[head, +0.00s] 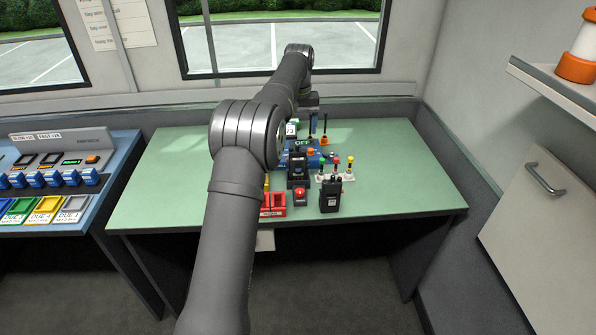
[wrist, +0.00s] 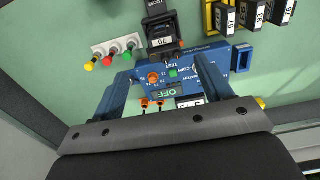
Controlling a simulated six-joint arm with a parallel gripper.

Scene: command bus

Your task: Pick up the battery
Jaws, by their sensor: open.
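No battery is marked by name. Black blocks with white number labels could be batteries; I cannot tell which is meant. One labelled 70 (wrist: 160,40) sits at the top middle of the wrist view, in or against a black holder beside the word LOOSE. Several more, including one labelled 93 (wrist: 259,14), stand in a yellow rack at the top right. A white-labelled thing between my fingers is mostly hidden. My gripper (wrist: 165,70) is open above a blue tester (wrist: 240,58) with an OFF display. In the head view the arm hides much of this.
Coloured knobs (wrist: 113,50) on a white base stand left of the tester. A black radio (head: 330,197), a red button (head: 300,195) and red trays (head: 273,205) are near the front of the green table (head: 400,190). The table's left and right parts are clear.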

